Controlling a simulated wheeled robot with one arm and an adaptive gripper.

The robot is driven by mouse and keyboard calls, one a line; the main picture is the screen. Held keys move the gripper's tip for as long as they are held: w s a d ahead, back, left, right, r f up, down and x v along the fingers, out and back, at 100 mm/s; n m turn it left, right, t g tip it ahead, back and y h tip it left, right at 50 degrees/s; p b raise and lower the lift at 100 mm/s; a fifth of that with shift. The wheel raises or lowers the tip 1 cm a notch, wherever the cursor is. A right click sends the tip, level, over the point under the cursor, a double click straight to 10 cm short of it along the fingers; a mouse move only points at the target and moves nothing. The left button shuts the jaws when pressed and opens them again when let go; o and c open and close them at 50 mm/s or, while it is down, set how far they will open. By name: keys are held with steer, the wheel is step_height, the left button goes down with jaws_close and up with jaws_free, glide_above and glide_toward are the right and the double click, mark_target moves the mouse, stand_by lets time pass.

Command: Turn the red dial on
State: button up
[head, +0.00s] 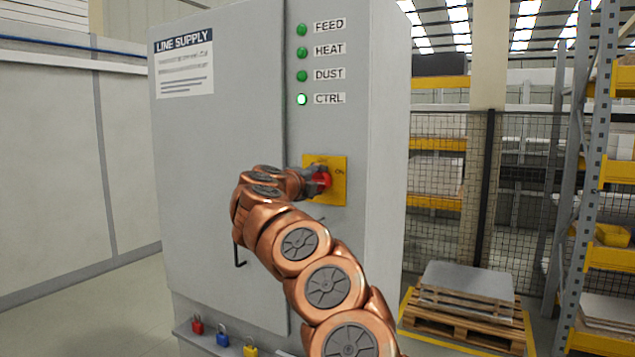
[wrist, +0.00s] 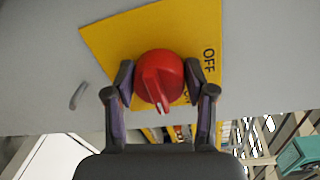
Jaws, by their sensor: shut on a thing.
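The red dial (head: 322,181) sits on a yellow plate (head: 338,194) on the front of the grey cabinet. In the wrist view the dial (wrist: 158,72) lies between the two fingers of my gripper (wrist: 160,84), which is shut on it from both sides. The dial's pale pointer mark points down in the wrist view, slightly right, away from the OFF label (wrist: 209,60). The ON label (head: 339,172) is to the dial's right in the head view; in the wrist view a finger partly hides lettering beside the dial.
Several indicator lamps stand above the dial; the CTRL lamp (head: 302,99) looks bright white, the others green. A ledge with padlocks (head: 222,338) runs along the cabinet's bottom. A pallet (head: 465,310) and shelving (head: 590,200) stand at right.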

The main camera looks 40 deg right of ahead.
steer(key=shift+f, duration=0.1)
steer(key=o, duration=1.1)
steer(key=shift+o, duration=0.2)
steer(key=v, duration=1.2)
steer(key=shift+a, duration=0.1)
